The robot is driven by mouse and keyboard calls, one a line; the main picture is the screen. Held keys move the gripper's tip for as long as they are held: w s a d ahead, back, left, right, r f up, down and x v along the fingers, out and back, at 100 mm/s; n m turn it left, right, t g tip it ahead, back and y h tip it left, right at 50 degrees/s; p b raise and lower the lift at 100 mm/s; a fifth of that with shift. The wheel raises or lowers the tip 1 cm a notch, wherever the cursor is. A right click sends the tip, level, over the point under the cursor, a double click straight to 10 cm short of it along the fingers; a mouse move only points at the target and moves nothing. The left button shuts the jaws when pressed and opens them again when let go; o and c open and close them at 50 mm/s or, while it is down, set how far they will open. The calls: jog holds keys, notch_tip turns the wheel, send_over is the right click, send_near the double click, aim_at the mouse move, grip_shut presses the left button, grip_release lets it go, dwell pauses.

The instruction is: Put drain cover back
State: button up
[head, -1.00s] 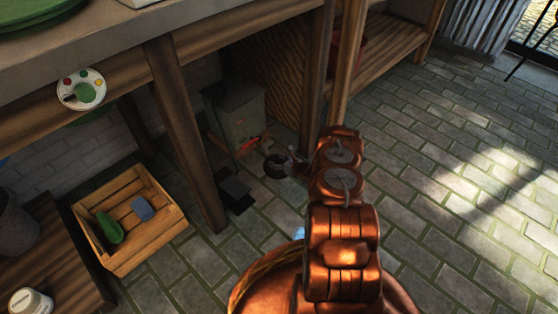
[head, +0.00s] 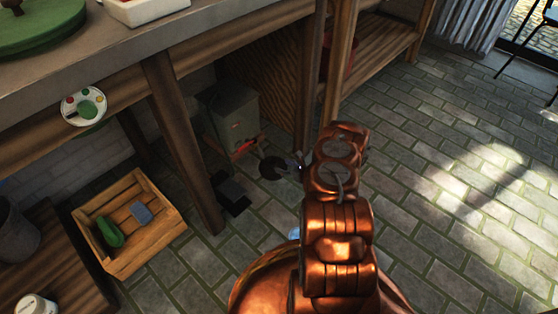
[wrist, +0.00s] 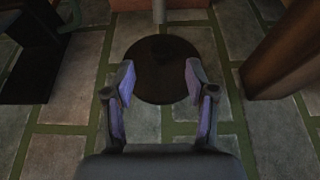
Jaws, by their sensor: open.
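A dark round disc shape (wrist: 160,62) lies on the stone floor in the wrist view. I cannot tell whether it is the drain cover or the open drain. It appears to be the dark round shape (head: 272,168) beside my gripper in the head view. My gripper (wrist: 160,80) is open and empty, its two purple-padded fingers spread over the near left and near right edges of the disc. In the head view my gripper (head: 295,164) is small and partly merged with the dark shape. No separate cover shows elsewhere.
A grey metal box (head: 235,118) with red parts stands behind the disc, and a pipe (wrist: 159,10) comes down there. A black object (head: 232,194) lies to the left. Wooden table legs (head: 185,150) flank the spot. A wooden crate (head: 150,245) stands left. Open floor lies right.

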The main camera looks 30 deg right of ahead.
jog(key=p+v, duration=0.1)
jog(key=v, duration=0.3)
jog(key=shift+s+d, duration=0.1)
jog(key=shift+s, duration=0.05)
dwell(0.4)
